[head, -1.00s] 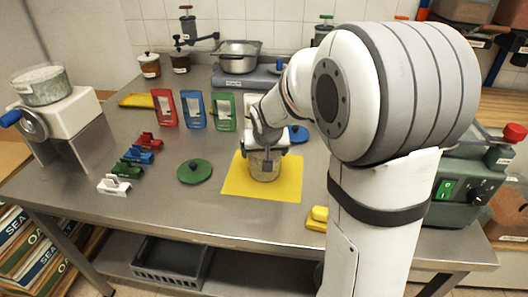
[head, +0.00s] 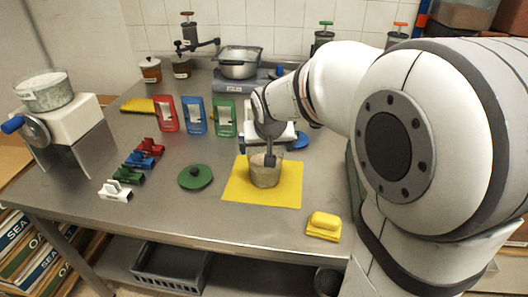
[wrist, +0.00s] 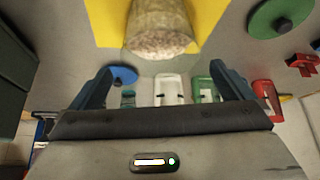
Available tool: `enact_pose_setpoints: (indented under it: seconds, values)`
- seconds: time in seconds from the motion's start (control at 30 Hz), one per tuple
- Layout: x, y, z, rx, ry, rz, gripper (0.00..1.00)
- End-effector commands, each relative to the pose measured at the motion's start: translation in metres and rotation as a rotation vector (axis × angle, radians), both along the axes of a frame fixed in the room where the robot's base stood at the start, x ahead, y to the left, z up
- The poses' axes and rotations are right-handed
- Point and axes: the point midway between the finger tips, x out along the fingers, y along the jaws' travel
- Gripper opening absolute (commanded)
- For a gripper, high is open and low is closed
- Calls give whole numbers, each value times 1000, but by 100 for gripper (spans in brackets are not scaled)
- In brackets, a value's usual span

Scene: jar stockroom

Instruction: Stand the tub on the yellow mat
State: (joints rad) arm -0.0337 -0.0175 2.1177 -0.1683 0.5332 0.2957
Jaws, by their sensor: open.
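The tub (head: 265,176) is a clear container with pale grainy contents. It stands upright on the yellow mat (head: 235,190), near the middle of the mat. In the wrist view the tub (wrist: 160,30) is ahead of the fingers at the top, over the yellow mat (wrist: 105,22). My gripper (head: 270,158) is at the tub's upper back side in the head view. In the wrist view my gripper (wrist: 161,76) has its two fingers wide apart with nothing between them. The tub looks clear of both fingers there.
A green round lid (head: 195,177) lies left of the mat and a yellow clip (head: 323,226) lies to its right. A blue lid (head: 300,140) lies behind right.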

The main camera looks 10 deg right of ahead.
Motion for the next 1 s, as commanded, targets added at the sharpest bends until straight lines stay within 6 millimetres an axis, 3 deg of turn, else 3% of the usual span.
enact_pose_setpoints:
  seconds: [0.1,0.33,0.43,0.6,0.7,0.8,1.0]
  values:
    - [-11,2,21,0,-3,0,100]
    - [-29,1,34,-2,13,4,100]
    - [-67,-3,25,-5,74,19,100]
    - [-159,-6,-5,3,230,79,100]
    - [-198,-5,-19,14,299,114,100]
    - [-220,1,-27,22,336,131,100]
    - [-224,1,-29,25,346,138,100]
